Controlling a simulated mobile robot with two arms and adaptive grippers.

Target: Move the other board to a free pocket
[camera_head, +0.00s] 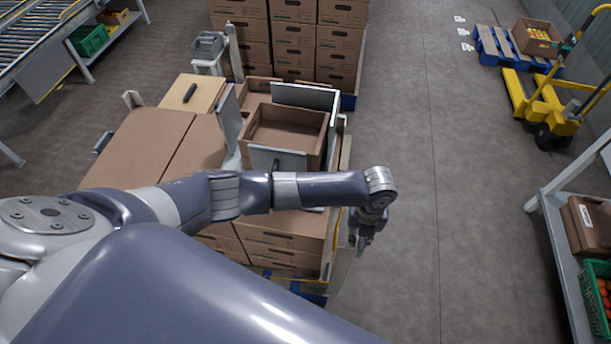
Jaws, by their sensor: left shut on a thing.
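My left arm reaches across the picture, and its gripper (362,240) points down beside the right side of the carton stack (285,240). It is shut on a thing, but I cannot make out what. Grey upright boards stand around an open-topped carton (285,130): one at its left (229,115), one behind it (303,96) and one in front (277,157). A pale upright strip (329,240) runs down the stack's right edge near the gripper. My arm hides part of the stack. I cannot make out a pocket. My right gripper is out of view.
More stacked cartons (294,40) stand at the back. A yellow pallet truck (545,105) and a shelf rack (560,245) are at right. The floor between is clear.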

